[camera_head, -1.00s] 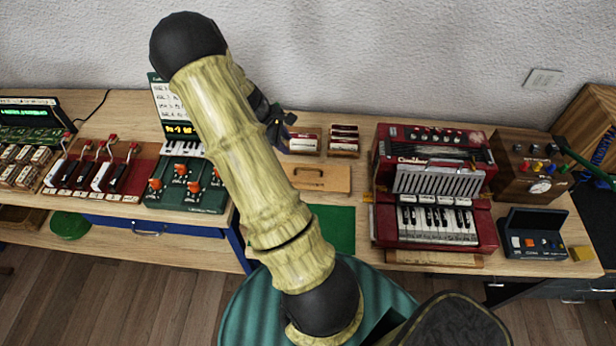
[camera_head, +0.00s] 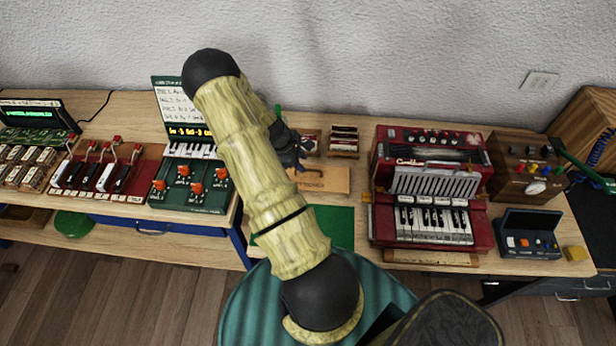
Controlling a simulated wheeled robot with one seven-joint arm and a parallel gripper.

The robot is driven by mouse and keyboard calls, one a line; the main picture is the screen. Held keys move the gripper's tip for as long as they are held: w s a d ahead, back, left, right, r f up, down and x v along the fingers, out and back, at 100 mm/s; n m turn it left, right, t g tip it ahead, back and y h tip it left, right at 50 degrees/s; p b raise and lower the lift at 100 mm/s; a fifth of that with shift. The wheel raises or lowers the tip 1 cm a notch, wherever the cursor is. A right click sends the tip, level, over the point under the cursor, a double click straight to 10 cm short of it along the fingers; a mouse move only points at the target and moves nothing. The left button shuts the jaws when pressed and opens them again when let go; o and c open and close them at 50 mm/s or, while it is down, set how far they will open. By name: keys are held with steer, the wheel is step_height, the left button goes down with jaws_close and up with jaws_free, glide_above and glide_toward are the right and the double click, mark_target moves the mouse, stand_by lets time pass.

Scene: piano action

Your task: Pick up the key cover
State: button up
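A flat light-wood piece (camera_head: 328,180), which looks like the key cover, lies on the table in the middle, between the green keyboard unit and the red accordion. Faint dark marking shows on its front, and a dark handle shows at its upper left part. My gripper (camera_head: 297,163) is dark and points down at the upper left of this piece. My arm hides the piece's left end. The fingers are small and dark here, so I cannot tell whether they are open or touch the handle.
A red accordion (camera_head: 430,190) stands close on the right. A green keyboard unit (camera_head: 190,185) with orange knobs is on the left. Small wooden trays (camera_head: 343,141) sit behind the wood piece. A green mat (camera_head: 334,224) lies in front of it, with bare surface beside it.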

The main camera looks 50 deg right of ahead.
mark_target(307, 167)
steer(key=shift+p+x, duration=1.25)
steer(key=shift+x, duration=1)
steer(key=shift+d+f, duration=0.1)
steer(key=shift+f, duration=0.25)
steer(key=shift+w, duration=0.1)
jaws_close()
